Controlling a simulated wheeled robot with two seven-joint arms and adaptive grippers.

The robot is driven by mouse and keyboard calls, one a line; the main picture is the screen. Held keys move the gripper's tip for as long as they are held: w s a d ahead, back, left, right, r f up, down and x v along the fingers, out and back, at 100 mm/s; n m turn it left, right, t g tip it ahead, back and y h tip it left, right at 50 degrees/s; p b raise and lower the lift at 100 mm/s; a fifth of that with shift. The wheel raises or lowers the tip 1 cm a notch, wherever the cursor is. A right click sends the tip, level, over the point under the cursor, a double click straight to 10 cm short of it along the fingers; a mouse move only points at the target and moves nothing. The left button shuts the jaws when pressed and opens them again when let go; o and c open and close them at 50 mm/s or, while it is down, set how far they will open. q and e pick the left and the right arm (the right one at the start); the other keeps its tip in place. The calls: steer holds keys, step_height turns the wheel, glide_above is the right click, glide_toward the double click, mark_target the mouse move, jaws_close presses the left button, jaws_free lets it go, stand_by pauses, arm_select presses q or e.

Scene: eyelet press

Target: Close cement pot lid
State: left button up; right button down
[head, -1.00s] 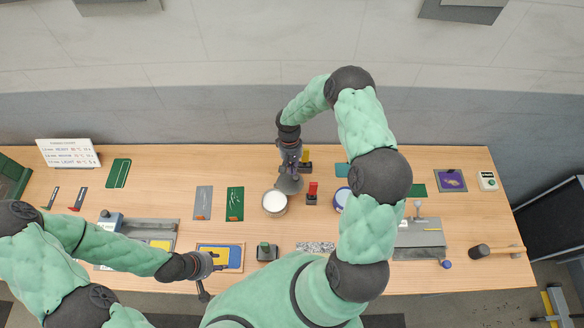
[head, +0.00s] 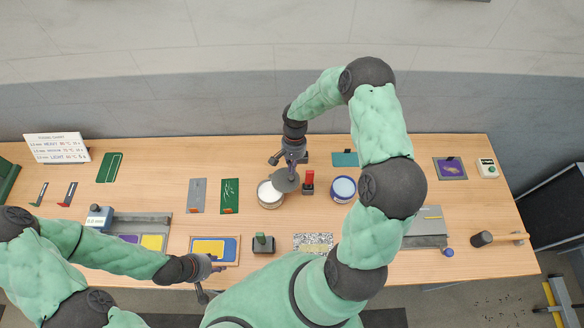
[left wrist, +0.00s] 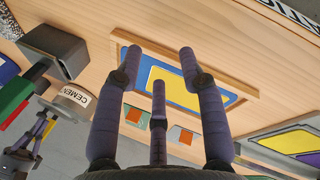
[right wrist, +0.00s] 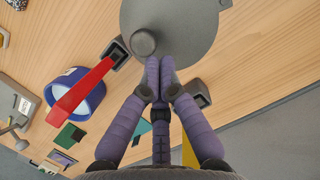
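The cement pot (head: 270,197) is a round white pot near the middle of the bench; the left wrist view shows its CEMENT label (left wrist: 75,96). Its lid (head: 286,183), a grey disc, overlaps the pot's right side in the head view, and part of the pot's white inside shows. In the right wrist view the lid (right wrist: 190,30) has a round grey knob (right wrist: 143,42). My right gripper (right wrist: 162,70) has its fingers together at the lid's edge, beside the knob, not around it. Contact is unclear. My left gripper (left wrist: 160,60) is open and empty near a blue-and-yellow board (left wrist: 180,88).
A red-handled tool (head: 308,182) stands just right of the lid. A blue-rimmed pot (head: 343,189) is further right. A dark block with a green top (head: 263,243) stands in front of the pot. Green and grey cards (head: 230,196) lie to its left.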

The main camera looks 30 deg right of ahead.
arm_select(q)
steer(key=shift+f, duration=0.15)
steer(key=shift+f, duration=0.1)
arm_select(e)
steer(key=shift+w+a, duration=0.1)
stand_by(0.5)
